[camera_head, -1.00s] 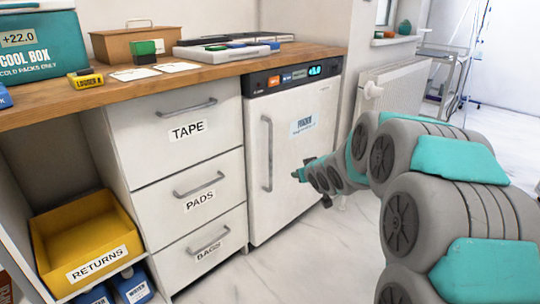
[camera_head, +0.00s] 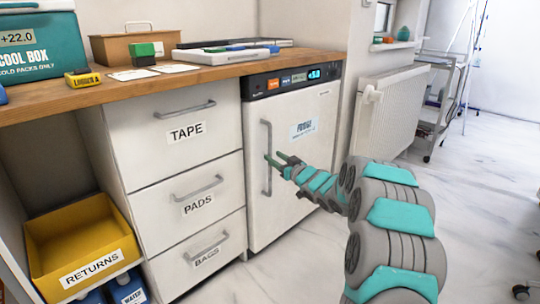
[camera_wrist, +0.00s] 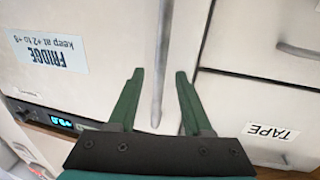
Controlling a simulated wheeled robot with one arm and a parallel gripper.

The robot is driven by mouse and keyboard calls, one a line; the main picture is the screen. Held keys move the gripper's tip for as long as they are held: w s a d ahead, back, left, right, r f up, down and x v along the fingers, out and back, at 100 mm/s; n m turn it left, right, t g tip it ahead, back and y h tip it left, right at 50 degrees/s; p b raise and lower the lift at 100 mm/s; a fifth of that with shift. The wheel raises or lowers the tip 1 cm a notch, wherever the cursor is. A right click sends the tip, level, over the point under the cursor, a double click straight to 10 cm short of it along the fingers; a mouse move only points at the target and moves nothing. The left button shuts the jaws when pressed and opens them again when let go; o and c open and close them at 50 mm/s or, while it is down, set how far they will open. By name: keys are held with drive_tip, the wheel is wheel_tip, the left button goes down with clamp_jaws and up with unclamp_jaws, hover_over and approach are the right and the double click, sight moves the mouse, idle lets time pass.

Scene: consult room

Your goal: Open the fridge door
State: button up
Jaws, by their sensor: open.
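The white fridge (camera_head: 310,182) stands under the right end of the wooden counter, with its door shut. Its vertical grey handle (camera_head: 266,140) is on the left side of the door. My gripper (camera_head: 278,158) is open at the handle, around mid-height. In the wrist view, which is turned upside down, the handle (camera_wrist: 160,80) runs between the two green fingers of my gripper (camera_wrist: 158,75), apart from both. The fridge label (camera_wrist: 48,52) shows at the left there. I cannot tell how far the fingertips reach past the handle.
Drawers labelled TAPE (camera_head: 185,150), PADS and BAGS stand directly left of the fridge, with bar handles. A white radiator (camera_head: 390,108) is on the wall to the right. A yellow returns bin (camera_head: 85,240) sits at lower left.

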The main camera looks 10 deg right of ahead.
sight(271, 154)
drive_tip(key=shift+x, duration=1.8)
clamp_jaws()
